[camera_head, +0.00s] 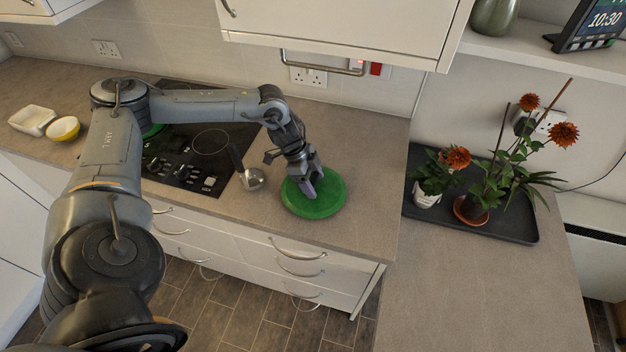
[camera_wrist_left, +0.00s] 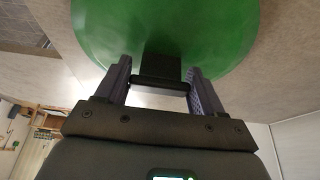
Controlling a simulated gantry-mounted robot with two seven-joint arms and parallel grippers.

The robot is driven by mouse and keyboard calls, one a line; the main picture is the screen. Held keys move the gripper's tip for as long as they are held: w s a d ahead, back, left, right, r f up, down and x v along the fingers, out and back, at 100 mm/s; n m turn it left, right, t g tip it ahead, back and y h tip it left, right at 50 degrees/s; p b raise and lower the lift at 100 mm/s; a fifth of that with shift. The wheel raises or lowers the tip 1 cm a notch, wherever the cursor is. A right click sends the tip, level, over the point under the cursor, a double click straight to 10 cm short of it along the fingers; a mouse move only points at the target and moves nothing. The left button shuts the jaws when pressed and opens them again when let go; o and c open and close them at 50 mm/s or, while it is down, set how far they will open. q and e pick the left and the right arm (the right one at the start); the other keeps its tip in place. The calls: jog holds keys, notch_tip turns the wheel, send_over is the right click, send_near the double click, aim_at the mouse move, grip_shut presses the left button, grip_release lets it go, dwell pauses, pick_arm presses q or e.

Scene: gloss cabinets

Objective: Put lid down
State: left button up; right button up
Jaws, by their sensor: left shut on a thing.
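The green round lid (camera_head: 325,202) is at the right end of the counter beside the hob in the head view. It looks level, on or just above the counter; I cannot tell if it touches. My left gripper (camera_head: 309,190) is above it, shut on its dark handle. In the left wrist view the green lid (camera_wrist_left: 165,35) fills the top, and the fingers of my left gripper (camera_wrist_left: 160,85) stand on either side of the black handle (camera_wrist_left: 161,72). My right gripper is not in view.
A black hob (camera_head: 190,160) lies left of the lid, with a metal ladle (camera_head: 252,179) between them. A bowl (camera_head: 64,129) is at the far left. A dark tray (camera_head: 425,222) with potted plants stands to the right. The front right counter (camera_head: 470,290) is clear.

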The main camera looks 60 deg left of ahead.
pick_arm(q)
jog(key=o, duration=1.4)
jog(key=shift+f, duration=0.15)
jog(key=shift+o, duration=0.2)
jog(key=b+v, duration=0.1)
jog(key=v, duration=1.1)
jog(key=shift+r, duration=0.2)
